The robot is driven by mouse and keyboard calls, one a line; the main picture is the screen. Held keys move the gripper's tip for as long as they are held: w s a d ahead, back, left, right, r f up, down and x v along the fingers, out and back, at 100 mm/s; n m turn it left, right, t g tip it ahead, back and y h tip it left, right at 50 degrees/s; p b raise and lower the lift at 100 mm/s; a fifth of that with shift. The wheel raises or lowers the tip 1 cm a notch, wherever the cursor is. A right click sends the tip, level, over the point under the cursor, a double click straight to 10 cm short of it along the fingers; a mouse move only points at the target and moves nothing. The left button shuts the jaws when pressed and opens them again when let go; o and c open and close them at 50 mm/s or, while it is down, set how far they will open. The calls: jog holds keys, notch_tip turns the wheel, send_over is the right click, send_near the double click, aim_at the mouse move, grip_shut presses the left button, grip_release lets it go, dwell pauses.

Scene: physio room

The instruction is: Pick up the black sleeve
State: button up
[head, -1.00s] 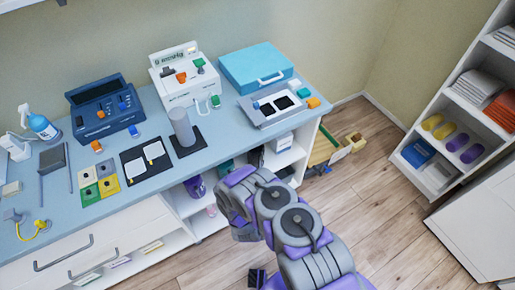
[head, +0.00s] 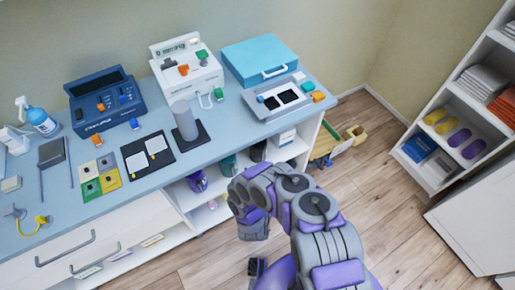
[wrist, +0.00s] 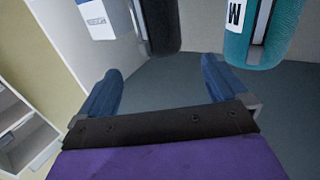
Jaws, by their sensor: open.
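The black sleeve (wrist: 161,24) is a dark upright roll at the top of the wrist view, with a pale strip along its left side. In the head view it shows as a small dark shape (head: 258,151) on the shelf under the counter. My gripper (wrist: 162,70) is open, its two blue fingers apart with nothing between them. The black sleeve stands beyond the gap between the fingertips, apart from them. In the head view my arm hides the gripper fingers.
A white box (wrist: 97,18) stands left of the black sleeve in the wrist view, near the cabinet side wall. A purple item (head: 196,181) sits further along the shelf. The counter (head: 215,143) overhangs the shelf. The wooden floor at right is open.

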aim_at(258, 151)
jog(key=w, duration=0.9)
jog(key=shift+w+a+r, duration=0.1)
jog(key=shift+w+a, duration=0.05)
jog(key=shift+w, duration=0.15)
jog(key=shift+w+a, duration=0.15)
jog(key=shift+w, duration=0.2)
jog(key=w, duration=0.5)
jog(key=shift+a+r+b, duration=0.1)
jog(key=shift+r+b, duration=0.05)
jog(key=shift+b, duration=0.15)
jog(key=shift+a, duration=0.1)
jog(key=c, duration=0.9)
jog(key=shift+r, duration=0.1)
